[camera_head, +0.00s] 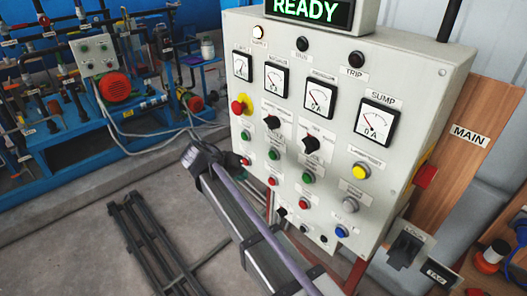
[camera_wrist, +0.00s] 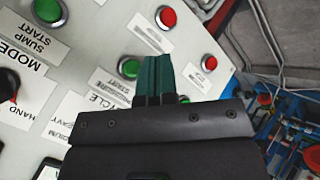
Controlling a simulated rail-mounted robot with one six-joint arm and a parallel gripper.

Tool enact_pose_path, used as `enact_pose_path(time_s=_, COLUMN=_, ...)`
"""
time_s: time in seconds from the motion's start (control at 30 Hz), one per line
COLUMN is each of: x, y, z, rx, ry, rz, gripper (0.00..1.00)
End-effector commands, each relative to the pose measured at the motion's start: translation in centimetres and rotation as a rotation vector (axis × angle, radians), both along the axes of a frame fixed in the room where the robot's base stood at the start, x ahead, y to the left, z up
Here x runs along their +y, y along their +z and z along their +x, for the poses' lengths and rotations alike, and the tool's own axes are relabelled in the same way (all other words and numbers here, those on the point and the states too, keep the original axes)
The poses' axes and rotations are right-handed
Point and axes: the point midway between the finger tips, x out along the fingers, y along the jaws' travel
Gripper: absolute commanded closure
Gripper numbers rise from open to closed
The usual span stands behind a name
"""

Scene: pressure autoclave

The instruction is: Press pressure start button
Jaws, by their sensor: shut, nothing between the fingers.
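The grey control panel (camera_head: 330,190) fills the right of the head view, with rows of buttons. The middle green button (camera_head: 274,153) sits above a red one. In the wrist view, where the panel appears upside down, this green button (camera_wrist: 130,67) has a small label (camera_wrist: 112,85) that seems to read PRESSURE START. My gripper (camera_wrist: 153,58) has its teal fingers shut and empty. They appear just right of that green button in the wrist view; contact cannot be told. Another green button (camera_wrist: 184,100) is partly hidden beside the fingers. In the head view, the fingertips are not clear.
A green button (camera_wrist: 48,12) labelled SUMP START and red buttons (camera_wrist: 166,17) (camera_wrist: 210,62) lie close by. A red-and-yellow emergency stop (camera_head: 240,105) and selector knobs (camera_head: 309,143) sit higher on the panel. The display (camera_head: 310,10) reads READY. Blue pipework (camera_head: 100,90) stands behind left.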

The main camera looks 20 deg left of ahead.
Motion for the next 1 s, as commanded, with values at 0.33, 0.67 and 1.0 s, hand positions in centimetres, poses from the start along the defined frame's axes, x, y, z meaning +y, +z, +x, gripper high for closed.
enact_pose_path(time_s=0.33, x=-0.4, y=0.0, z=0.8, rx=0.000, ry=-0.001, rz=0.000, gripper=1.00)
enact_pose_path(time_s=0.67, x=-2.9, y=0.0, z=4.7, rx=0.001, ry=-0.003, rz=0.001, gripper=1.00)
enact_pose_path(time_s=1.0, x=-4.6, y=0.0, z=7.4, rx=0.001, ry=-0.001, rz=0.000, gripper=1.00)
